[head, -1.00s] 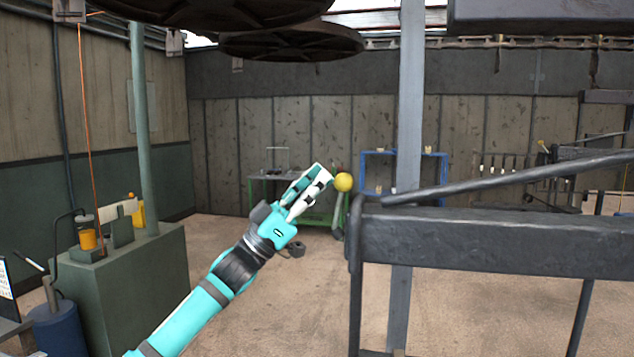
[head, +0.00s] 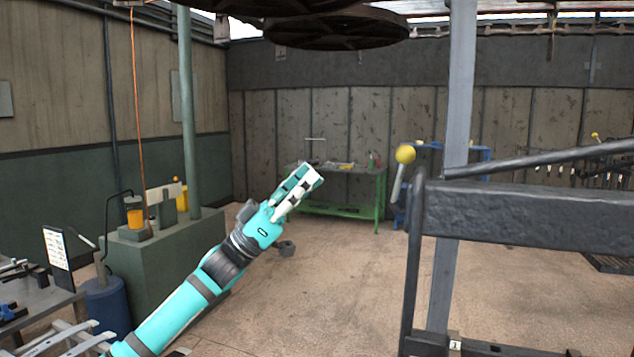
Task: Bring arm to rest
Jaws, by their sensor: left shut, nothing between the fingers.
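My left arm comes in from the lower left and reaches up toward the middle of the head view. Its gripper (head: 308,180) is shut and empty, with its white fingers pointing up and to the right. It is held in the air and appears in front of the green workbench (head: 377,200). A lever with a yellow ball knob (head: 405,154) stands to the right of the gripper, with a visible gap between them. My right gripper is not in view.
A dark metal rack (head: 520,212) with a long bar fills the right side. Large dark discs (head: 335,30) hang overhead. The floor between arm and rack is open.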

